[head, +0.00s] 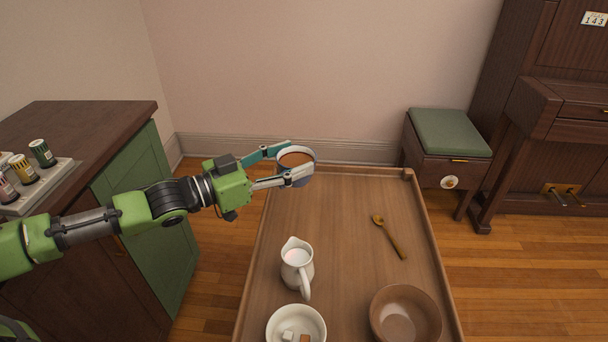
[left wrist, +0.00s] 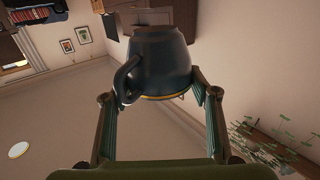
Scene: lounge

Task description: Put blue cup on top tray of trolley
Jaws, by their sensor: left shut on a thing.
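The blue cup (head: 298,160) is held by my left gripper (head: 292,165) above the far left corner of the trolley's top tray (head: 335,225). It looks upright, with brown liquid or a brown inside showing at its mouth. In the left wrist view the cup (left wrist: 160,62) appears dark blue, with its handle to the left and a gold line near one end. The two fingers (left wrist: 160,92) are closed on either side of it. Whether the cup's base touches the tray is hard to tell. My right gripper is out of view.
On the tray stand a white jug (head: 297,265), a white bowl (head: 296,326) with small cubes, a brown bowl (head: 405,316) and a wooden spoon (head: 390,237). The tray's far middle is clear. A cabinet (head: 90,125) stands left; a green-topped stool (head: 448,133) stands right.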

